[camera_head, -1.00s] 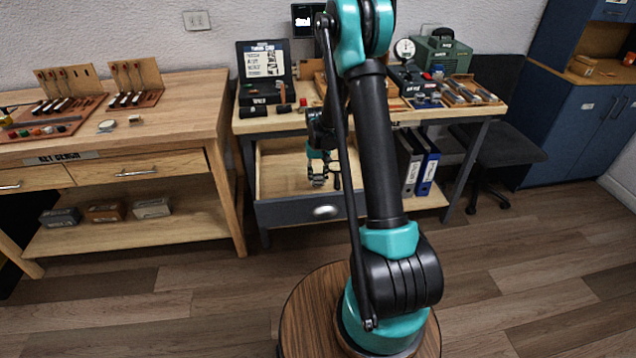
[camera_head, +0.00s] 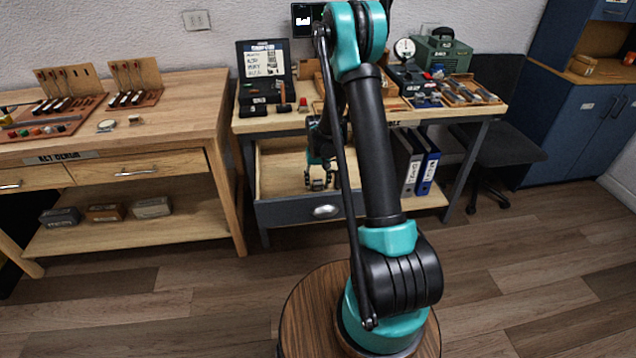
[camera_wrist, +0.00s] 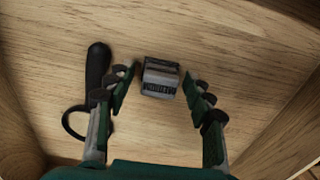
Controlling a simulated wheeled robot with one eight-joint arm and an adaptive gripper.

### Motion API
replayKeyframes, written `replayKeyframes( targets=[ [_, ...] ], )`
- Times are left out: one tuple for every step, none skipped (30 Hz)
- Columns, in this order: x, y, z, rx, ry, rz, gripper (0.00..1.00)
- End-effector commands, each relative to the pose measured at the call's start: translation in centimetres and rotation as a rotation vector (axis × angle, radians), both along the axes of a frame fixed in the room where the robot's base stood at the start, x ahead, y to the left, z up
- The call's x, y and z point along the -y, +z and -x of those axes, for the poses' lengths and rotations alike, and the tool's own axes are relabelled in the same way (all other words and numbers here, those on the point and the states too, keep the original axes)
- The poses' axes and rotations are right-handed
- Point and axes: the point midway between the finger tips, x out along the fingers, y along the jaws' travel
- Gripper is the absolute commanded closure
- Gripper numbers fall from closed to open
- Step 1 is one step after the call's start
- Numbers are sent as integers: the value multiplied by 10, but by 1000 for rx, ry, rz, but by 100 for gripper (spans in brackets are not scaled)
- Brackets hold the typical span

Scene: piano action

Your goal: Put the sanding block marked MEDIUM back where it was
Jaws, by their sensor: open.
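A small grey block (camera_wrist: 160,79) with dark lettering on its near face lies on the wooden floor of the open drawer (camera_head: 275,172). I cannot read the lettering surely. In the wrist view my gripper (camera_wrist: 158,88) is open, with one finger on each side of the block and gaps between. In the head view my gripper (camera_head: 319,182) points down into the drawer; the block is not discernible there. On the left bench's lower shelf sit a dark grey block (camera_head: 60,217), a brown block (camera_head: 105,212) and a lighter grey block (camera_head: 151,207); their markings are unreadable.
A black-handled tool with a ring (camera_wrist: 97,72) lies left of the block, close to the left finger. The drawer wall (camera_wrist: 285,120) rises at right. The left bench (camera_head: 180,105) holds tool racks. The shelf right of its blocks is bare.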

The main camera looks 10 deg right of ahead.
Motion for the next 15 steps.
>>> replayKeyframes(
  targets=[
    [0, 1, 0, 0, 0, 0, 48],
    [0, 1, 0, 0, 0, 0, 48],
    [0, 3, 0, 0, 0, 0, 48],
    [0, 5, 0, 0, 0, 0, 48],
    [0, 7, 0, 0, 0, 0, 48],
    [0, 12, 0, 0, 0, 0, 48],
    [0, 16, 0, 0, 0, 0, 48],
    [0, 20, 0, 0, 0, 0, 48],
    [0, 27, 0, 0, 0, 0, 48],
    [0, 32, 1, 0, 0, 0, 48],
    [0, 38, 0, 0, 0, 0, 48],
    [0, 46, 1, 0, 0, 0, 48],
    [0, 52, 0, 0, 0, 0, 48],
    [0, 58, 1, 0, 0, 0, 48],
    [0, 66, 1, 0, 0, 0, 48]
  ],
)
